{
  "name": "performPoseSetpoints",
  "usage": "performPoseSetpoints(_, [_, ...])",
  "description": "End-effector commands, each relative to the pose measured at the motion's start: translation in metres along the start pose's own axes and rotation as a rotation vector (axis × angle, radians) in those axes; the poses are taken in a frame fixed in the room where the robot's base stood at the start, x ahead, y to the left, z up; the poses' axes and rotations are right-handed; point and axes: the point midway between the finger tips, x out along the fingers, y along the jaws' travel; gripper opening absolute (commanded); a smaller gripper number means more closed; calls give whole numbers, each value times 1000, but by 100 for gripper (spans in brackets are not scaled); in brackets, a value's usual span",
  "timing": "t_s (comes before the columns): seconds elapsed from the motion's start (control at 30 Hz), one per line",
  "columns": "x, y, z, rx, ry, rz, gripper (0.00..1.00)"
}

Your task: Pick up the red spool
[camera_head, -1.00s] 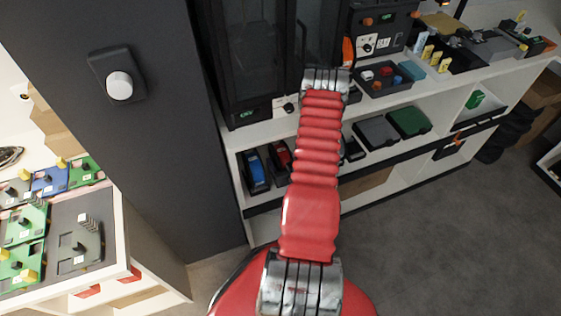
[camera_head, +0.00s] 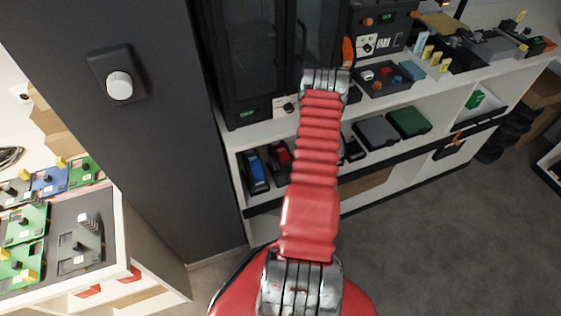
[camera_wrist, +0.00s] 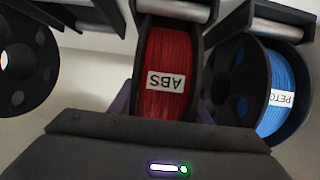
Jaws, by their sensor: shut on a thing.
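The red spool (camera_wrist: 165,65), with a white "ABS" label, is in the middle of the wrist view. My gripper (camera_wrist: 160,118) is shut on it; the dark gripper body covers the spool's lower part, and little of the fingers shows. A grey roller or bar crosses just above the spool, and I cannot tell whether the two touch. In the head view my red arm reaches to the shelf unit, and the gripper and the spool are hidden there.
A blue spool (camera_wrist: 285,90) labelled "PETG" sits close to the right. A dark spool (camera_wrist: 25,65) is at the left. In the head view, black cabinets (camera_head: 255,60) and a bin of coloured parts (camera_head: 385,80) stand on the white shelf unit (camera_head: 425,90).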

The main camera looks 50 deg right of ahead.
Motion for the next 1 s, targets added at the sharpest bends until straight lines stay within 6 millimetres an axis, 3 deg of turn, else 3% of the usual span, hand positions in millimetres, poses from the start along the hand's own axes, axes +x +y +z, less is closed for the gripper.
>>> performPoseSetpoints(0.43, [0, -1, 0, 0, 0, -1, 5])
performPoseSetpoints(0.77, [0, 0, -3, -1, 2, -1, 5])
performPoseSetpoints(1.0, [-6, 0, -18, -2, 3, 0, 5])
